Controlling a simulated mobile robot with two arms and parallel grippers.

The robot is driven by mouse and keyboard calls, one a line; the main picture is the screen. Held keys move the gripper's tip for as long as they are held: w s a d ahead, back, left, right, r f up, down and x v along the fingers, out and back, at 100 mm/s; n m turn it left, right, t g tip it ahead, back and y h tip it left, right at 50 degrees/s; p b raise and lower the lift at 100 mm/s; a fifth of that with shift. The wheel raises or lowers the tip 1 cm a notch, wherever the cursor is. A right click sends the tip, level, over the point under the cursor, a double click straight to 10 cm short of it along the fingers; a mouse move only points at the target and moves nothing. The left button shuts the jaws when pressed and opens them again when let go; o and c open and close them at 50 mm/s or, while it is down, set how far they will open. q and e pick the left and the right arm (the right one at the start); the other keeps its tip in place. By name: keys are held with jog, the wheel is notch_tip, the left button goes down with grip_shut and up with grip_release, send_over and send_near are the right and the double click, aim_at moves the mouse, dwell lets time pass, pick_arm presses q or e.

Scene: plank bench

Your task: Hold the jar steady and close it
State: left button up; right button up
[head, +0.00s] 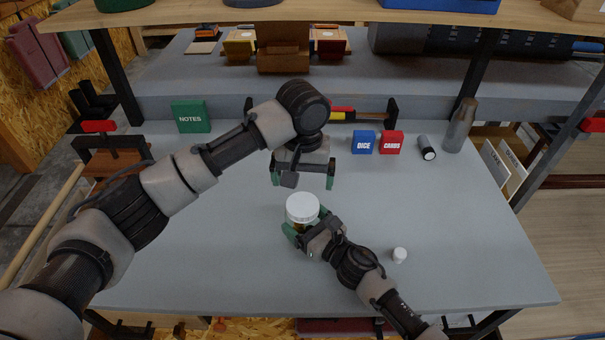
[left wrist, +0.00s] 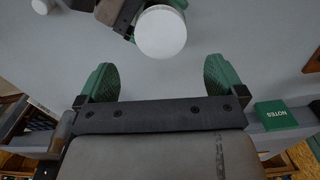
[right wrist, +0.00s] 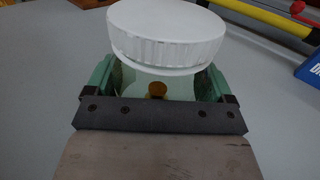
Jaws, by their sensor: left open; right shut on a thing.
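The jar (right wrist: 155,84) is see-through with something amber inside, and a white ribbed lid (right wrist: 165,35) sits on its top. In the head view the lid (head: 302,207) is near the middle of the bench. My right gripper (head: 304,232) is shut around the jar's body below the lid. My left gripper (head: 303,181) is open and empty, above and behind the jar, with its green fingers apart. In the left wrist view the lid (left wrist: 161,33) lies beyond the fingertips, not between them. Whether the lid is fully seated I cannot tell.
A small white cap-like piece (head: 399,255) stands right of my right gripper. Behind are a green NOTES box (head: 191,117), blue DICE box (head: 363,142), red CARDS box (head: 391,143), a dark cylinder (head: 427,148) and a grey bottle (head: 459,126). The bench's left front is clear.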

aim_at(302, 204)
pick_arm(q)
jog(key=n, duration=0.5)
jog(key=shift+r+n, duration=0.15)
jog(key=shift+n, duration=0.25)
jog(key=shift+f, duration=4)
jog(key=shift+c, duration=0.5)
